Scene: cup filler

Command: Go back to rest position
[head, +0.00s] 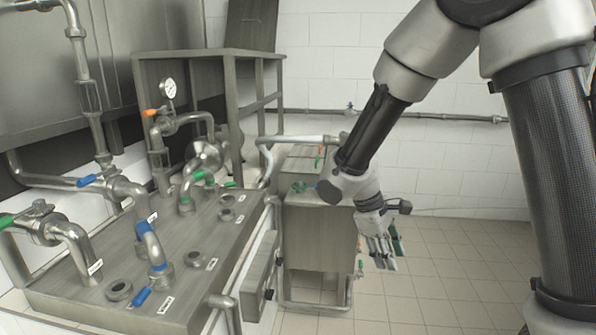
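My gripper (386,266) hangs at the end of my arm, right of the picture's middle, pointing down over the tiled floor. Its grey fingers are seen small and at an angle, and I cannot tell whether they are open or shut. A dark green part shows at its right side; I cannot tell what it is. No cup is visible at the gripper. The steel filler bench (110,283) stands to the left, apart from the gripper.
The bench carries pipes, a blue-handled tap (150,245), a green-handled valve (38,213) and a pressure gauge (168,88). A steel cabinet (318,240) stands just left of the gripper. The tiled floor (460,270) at the right looks clear.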

